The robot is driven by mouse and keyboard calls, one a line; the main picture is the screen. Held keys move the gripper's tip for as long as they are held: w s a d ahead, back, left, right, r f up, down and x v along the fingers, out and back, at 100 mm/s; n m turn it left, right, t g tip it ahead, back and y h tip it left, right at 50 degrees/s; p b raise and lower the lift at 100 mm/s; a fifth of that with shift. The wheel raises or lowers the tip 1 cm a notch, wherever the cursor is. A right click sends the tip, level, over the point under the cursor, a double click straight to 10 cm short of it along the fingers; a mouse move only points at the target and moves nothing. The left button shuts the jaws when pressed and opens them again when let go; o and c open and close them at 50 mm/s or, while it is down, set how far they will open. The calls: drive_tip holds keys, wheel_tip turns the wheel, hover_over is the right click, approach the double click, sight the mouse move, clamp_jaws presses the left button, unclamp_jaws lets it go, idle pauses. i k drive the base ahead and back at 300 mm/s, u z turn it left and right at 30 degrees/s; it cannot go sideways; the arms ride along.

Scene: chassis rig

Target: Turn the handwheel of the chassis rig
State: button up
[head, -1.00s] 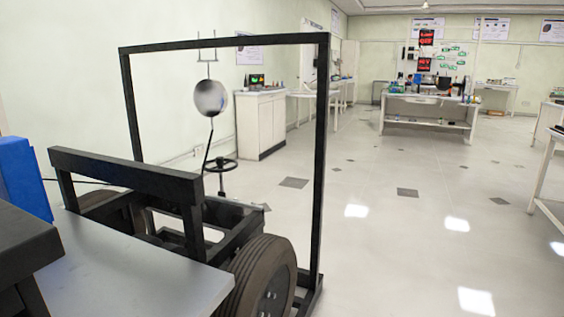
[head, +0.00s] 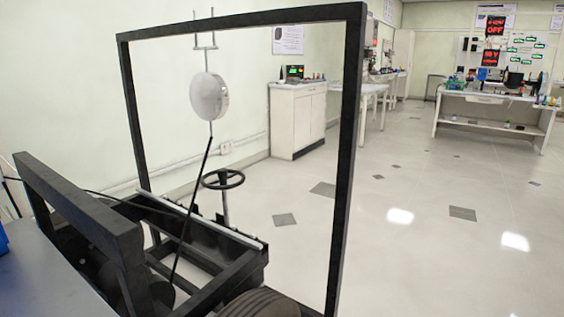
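The handwheel (head: 223,179) is a small dark ring with spokes on an upright post. It stands inside the black chassis rig (head: 357,130), seen through the rig's tall frame, left of the middle of the head view. A white round disc (head: 209,97) hangs above it from a bracket, with a thin dark rod running down from it into the chassis. The rod passes close to the left of the handwheel in this view. My gripper is not in view.
A black crossbar (head: 85,215) and a tyre (head: 262,303) are near the front. A grey surface (head: 40,275) is at lower left. A white cabinet (head: 297,120) stands by the wall behind. The floor (head: 440,255) to the right is clear.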

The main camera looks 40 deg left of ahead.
sight(222, 174)
drive_tip(key=z, duration=0.1)
drive_tip(key=i, duration=1.85)
drive_tip(key=u, duration=0.75)
drive_tip(key=i, duration=1.25)
drive_tip(key=u, duration=1.55)
drive_tip(key=i, duration=0.7)
drive_tip(key=u, duration=0.5)
